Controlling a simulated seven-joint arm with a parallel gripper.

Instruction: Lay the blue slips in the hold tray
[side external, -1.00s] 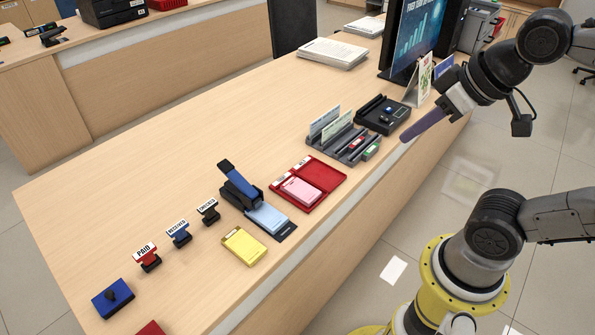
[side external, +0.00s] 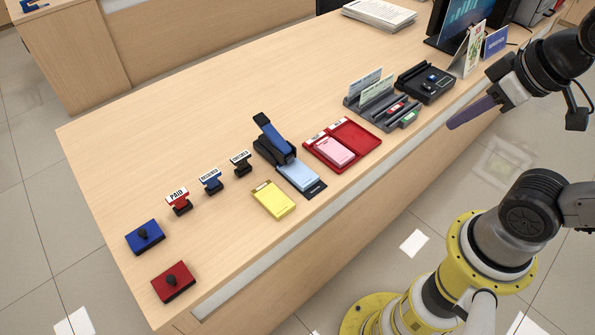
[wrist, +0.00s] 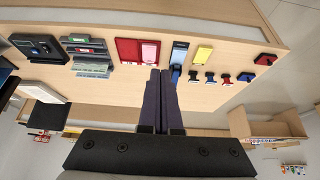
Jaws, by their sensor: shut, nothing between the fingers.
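The light blue slips (side external: 298,174) lie in a stack on the dark base of a blue-and-black stapler-like device (side external: 275,143), partly under its raised arm. They also show in the wrist view (wrist: 180,53). The red tray (side external: 358,133) has two compartments: the left holds pink slips (side external: 334,150), the right is empty. Its small labels are unreadable. The tray also shows in the wrist view (wrist: 128,49). My gripper (side external: 452,125) is shut and empty, held in the air right of the tray, apart from everything. Its fingers are together in the wrist view (wrist: 160,75).
Yellow slips (side external: 273,200) lie left of the blue stack. Upright stamps (side external: 211,181) and blue and red pads (side external: 145,237) stand farther left. A grey organizer (side external: 384,102) and a black device (side external: 427,83) stand beyond the tray. The counter's middle is clear.

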